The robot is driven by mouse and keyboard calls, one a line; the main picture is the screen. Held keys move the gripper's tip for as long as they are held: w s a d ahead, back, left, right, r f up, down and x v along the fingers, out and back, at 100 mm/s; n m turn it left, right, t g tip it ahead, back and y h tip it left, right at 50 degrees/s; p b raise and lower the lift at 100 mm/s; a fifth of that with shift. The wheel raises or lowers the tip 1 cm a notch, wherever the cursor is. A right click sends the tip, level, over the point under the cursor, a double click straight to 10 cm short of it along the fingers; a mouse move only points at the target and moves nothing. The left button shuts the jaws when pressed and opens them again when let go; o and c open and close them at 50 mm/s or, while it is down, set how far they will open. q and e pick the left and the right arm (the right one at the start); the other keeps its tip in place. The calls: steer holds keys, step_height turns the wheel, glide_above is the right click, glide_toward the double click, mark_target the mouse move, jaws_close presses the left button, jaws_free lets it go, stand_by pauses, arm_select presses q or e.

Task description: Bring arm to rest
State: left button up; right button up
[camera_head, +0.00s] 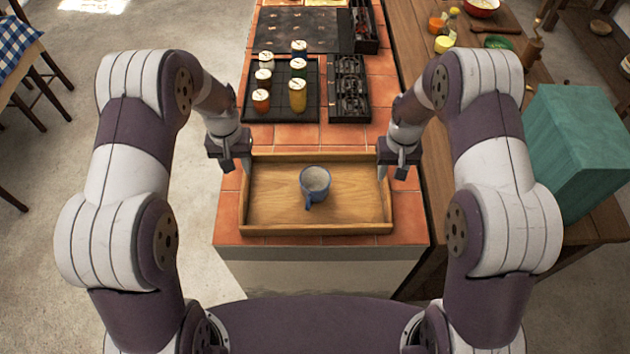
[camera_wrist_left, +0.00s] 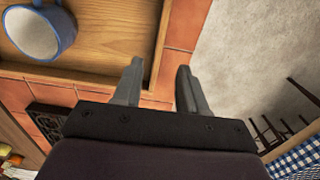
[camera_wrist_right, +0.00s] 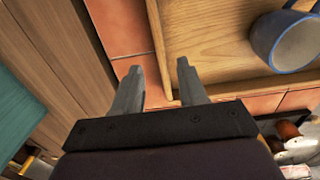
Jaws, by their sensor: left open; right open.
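My left gripper (camera_head: 236,165) is open and empty at the left rim of a wooden tray (camera_head: 270,229). In the left wrist view its two fingers (camera_wrist_left: 160,88) stand apart with nothing between them. My right gripper (camera_head: 391,172) is open and empty at the tray's right rim. In the right wrist view its fingers (camera_wrist_right: 158,90) are also apart, near the tray's edge. A blue mug (camera_head: 315,182) with a pale inside stands upright in the tray, apart from both grippers. It also shows in the left wrist view (camera_wrist_left: 38,32) and the right wrist view (camera_wrist_right: 290,42).
Behind the tray, several lidded jars (camera_head: 297,95) stand on a dark mat beside a black rack (camera_head: 349,90). A teal box (camera_head: 577,150) stands on the wooden counter at right. Open floor (camera_head: 60,150) lies to the left, with a stool and checked cloth (camera_head: 15,42).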

steer(key=shift+r, duration=1.4)
steer(key=shift+f, duration=0.1)
